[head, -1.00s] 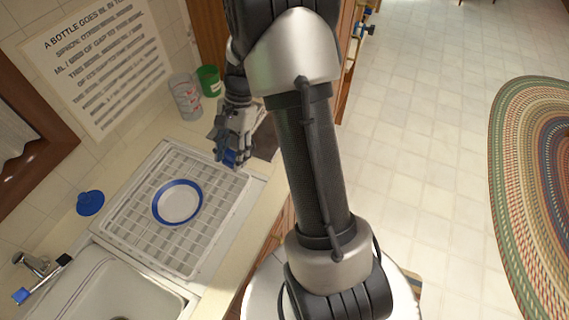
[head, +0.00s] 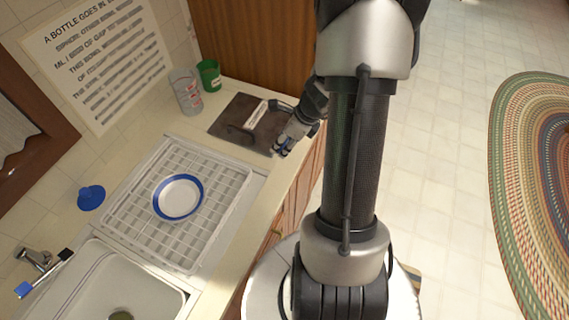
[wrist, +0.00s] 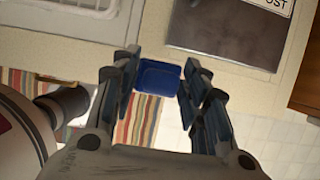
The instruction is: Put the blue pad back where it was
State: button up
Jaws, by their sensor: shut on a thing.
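The blue pad (wrist: 158,77) is a small, square, blue piece between my fingertips in the wrist view. My gripper (wrist: 160,68) is shut on it, with one finger at each side. In the head view my gripper (head: 284,148) is by the counter's front edge, at the near right corner of a dark mat. Only a trace of blue shows at the fingertips there. In the wrist view the pad overlaps the counter edge, with striped cloth and floor beyond it.
The dark mat (head: 232,121) bears a white label. A white dish rack (head: 226,194) holds a blue-rimmed plate (head: 178,197). A clear cup (head: 186,96) and a green cup (head: 209,75) stand at the back. A blue funnel-like thing (head: 91,198) lies left, near the sink (head: 100,283).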

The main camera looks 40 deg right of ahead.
notch_tip(320, 180, down, 8)
jog(key=b, duration=0.3)
jog(key=shift+f+b, duration=0.25)
jog(key=shift+b, duration=0.1)
jog(key=shift+f, duration=0.2)
jog(key=o, duration=1)
jog(key=shift+r, duration=0.3)
jog(key=p+v, duration=0.5)
jog(key=v, duration=0.6)
jog(key=shift+s+r, duration=0.2)
jog(key=shift+r, duration=0.15)
